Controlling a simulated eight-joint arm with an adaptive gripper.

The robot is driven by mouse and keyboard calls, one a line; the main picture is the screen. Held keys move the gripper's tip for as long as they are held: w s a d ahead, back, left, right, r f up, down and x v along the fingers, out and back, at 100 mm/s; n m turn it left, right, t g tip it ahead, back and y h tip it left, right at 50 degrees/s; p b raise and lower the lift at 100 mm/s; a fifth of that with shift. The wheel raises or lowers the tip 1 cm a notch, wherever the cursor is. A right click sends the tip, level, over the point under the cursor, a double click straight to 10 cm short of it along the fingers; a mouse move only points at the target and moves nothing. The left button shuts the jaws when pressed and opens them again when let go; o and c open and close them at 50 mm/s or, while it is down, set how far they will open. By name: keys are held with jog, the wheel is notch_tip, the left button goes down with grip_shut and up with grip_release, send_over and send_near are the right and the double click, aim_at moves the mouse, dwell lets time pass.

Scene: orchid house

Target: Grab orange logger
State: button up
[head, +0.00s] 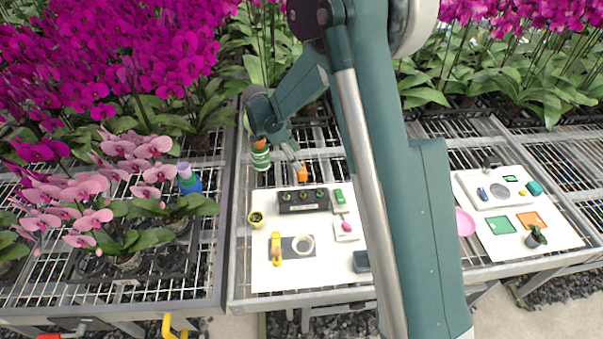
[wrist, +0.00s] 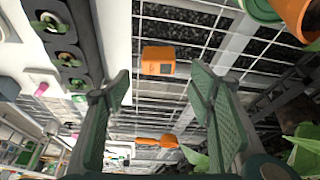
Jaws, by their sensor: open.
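The orange logger (wrist: 158,61) is a small orange box with a dark patch on one face. In the wrist view it lies on the bench mesh, centred ahead of my gripper (wrist: 160,88). The two green fingers are spread apart with nothing between them, and the logger shows beyond their tips. In the head view the logger (head: 302,175) sits just behind the dark block with round holes, and my gripper (head: 294,158) is close above and behind it. Whether the fingers touch it cannot be seen there.
The dark holed block (head: 303,199) stands on a white board (head: 285,277) in front of the logger. A second orange item (wrist: 160,141) lies lower in the wrist view. Potted orchids (head: 170,207) crowd the left.

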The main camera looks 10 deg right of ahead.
aim_at(301, 172)
jog(key=shift+x, duration=1.15)
jog(key=shift+b+x, duration=0.85)
jog(key=shift+x, duration=1.75)
jog(key=shift+s+d, duration=0.1)
jog(key=shift+s, duration=0.05)
jog(key=shift+c, duration=0.4)
jog(key=c, duration=0.9)
